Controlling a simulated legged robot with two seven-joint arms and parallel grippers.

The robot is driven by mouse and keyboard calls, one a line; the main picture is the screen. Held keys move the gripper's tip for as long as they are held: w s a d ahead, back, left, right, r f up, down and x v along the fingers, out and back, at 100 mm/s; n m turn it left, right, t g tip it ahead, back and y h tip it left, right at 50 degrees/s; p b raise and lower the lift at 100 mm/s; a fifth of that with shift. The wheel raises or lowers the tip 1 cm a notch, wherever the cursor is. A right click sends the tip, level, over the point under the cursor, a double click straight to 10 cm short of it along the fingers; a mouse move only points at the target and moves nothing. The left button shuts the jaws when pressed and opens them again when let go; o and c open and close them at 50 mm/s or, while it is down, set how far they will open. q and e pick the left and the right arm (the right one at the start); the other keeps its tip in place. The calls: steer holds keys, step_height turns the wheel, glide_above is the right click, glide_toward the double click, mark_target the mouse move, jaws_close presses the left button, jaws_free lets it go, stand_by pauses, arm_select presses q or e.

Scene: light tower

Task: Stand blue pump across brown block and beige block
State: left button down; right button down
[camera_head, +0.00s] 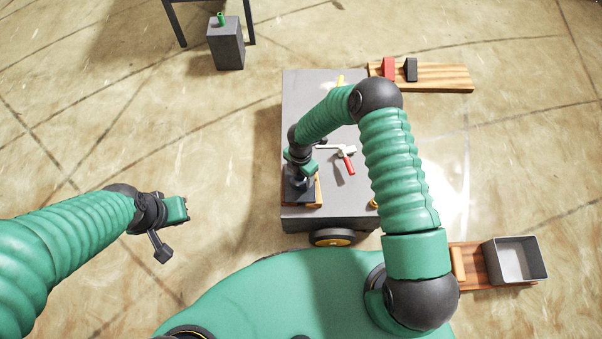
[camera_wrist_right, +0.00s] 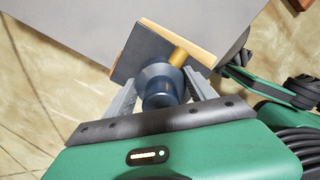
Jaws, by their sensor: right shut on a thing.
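The blue pump (camera_wrist_right: 162,82) is a dark blue cylinder with a yellow-orange spout, held between the fingers of my right gripper (camera_wrist_right: 160,92). In the head view the pump (camera_head: 297,188) shows dark under the same gripper (camera_head: 299,168), at the left front of the grey cart top. A dark square plate lies at the pump's foot. My left gripper (camera_head: 178,210) is over bare floor.
The grey cart (camera_head: 335,212) also bears a red-handled tool (camera_head: 347,160). A plank with red (camera_head: 388,68) and black (camera_head: 410,69) pieces is behind. A grey bin (camera_head: 516,260) stands at right. A dark box (camera_head: 226,48) stands back left. Floor at left is clear.

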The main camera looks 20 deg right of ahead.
steer(key=shift+f, duration=0.4)
steer(key=shift+c, duration=1.5)
jaws_free()
step_height(320, 180, up, 13)
steer(key=p, duration=0.4)
steer(key=shift+f+p, duration=0.2)
steer(key=shift+p, duration=0.15)
steer(key=shift+r, duration=0.3)
steer(key=s+d+r+m+t, duration=0.1)
steer(key=s+d+r+m, duration=0.1)
steer(key=s+r+m, duration=0.5)
steer(key=s+d+r+m+t, duration=0.1)
steer(key=s+d+r+m, duration=0.2)
steer(key=s+r+m, duration=0.5)
step_height(320, 180, up, 5)
steer(key=m, duration=0.8)
steer(key=shift+d+m+t, duration=0.2)
steer(key=shift+m+t, duration=0.1)
steer(key=shift+m, duration=0.1)
steer(key=w+p+v, duration=0.2)
steer(key=p+v, duration=1)
steer(key=w+r+p+v, duration=0.1)
steer(key=w+p+v, duration=0.2)
steer(key=p+v, duration=0.9)
steer(key=shift+r+p, duration=0.25)
steer(key=shift+p, duration=0.05)
